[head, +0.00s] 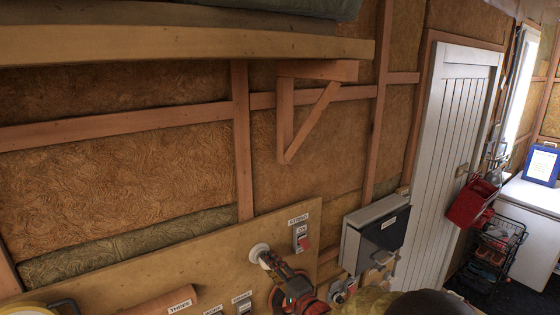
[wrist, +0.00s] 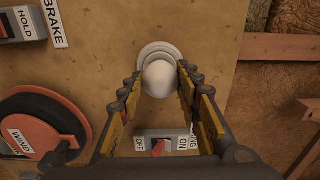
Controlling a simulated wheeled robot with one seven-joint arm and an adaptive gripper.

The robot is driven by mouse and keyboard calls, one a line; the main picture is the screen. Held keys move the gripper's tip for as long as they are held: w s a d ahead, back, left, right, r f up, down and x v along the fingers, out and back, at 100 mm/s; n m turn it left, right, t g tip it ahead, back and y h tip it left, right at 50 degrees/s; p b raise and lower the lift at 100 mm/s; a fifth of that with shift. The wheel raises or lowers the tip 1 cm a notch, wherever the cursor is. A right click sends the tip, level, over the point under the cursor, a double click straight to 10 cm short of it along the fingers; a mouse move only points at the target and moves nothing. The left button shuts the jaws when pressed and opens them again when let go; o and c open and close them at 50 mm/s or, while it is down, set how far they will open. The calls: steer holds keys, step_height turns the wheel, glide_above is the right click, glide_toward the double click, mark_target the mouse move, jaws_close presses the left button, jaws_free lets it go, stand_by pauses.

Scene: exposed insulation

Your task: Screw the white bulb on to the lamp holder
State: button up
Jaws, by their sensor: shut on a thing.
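The white bulb (wrist: 160,79) sits between the fingers of my gripper (wrist: 160,72) in the wrist view, its rounded end toward the camera. My gripper is shut on it. The pale round lamp holder (wrist: 156,50) is mounted on the wooden board right behind the bulb. The bulb is lined up with the holder and appears to touch it, but the joint is hidden behind the bulb. In the head view, my gripper (head: 266,261) is up against the white lamp holder (head: 258,249) on the board; the bulb cannot be made out there.
A switch (wrist: 158,146) with a red lever is on the board close to my fingers. A red and black wheel (wrist: 42,128) and a hold switch (wrist: 22,23) are at left. In the head view, a grey box (head: 375,235) is right of my gripper, and a wooden shelf (head: 190,45) overhangs above.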

steer(key=shift+r, duration=0.1)
steer(key=o, duration=0.8)
steer(key=shift+c, duration=0.2)
steer(key=shift+o, duration=0.3)
steer(key=v, duration=1.1)
steer(key=shift+s+d, duration=0.25)
steer(key=shift+s, duration=0.05)
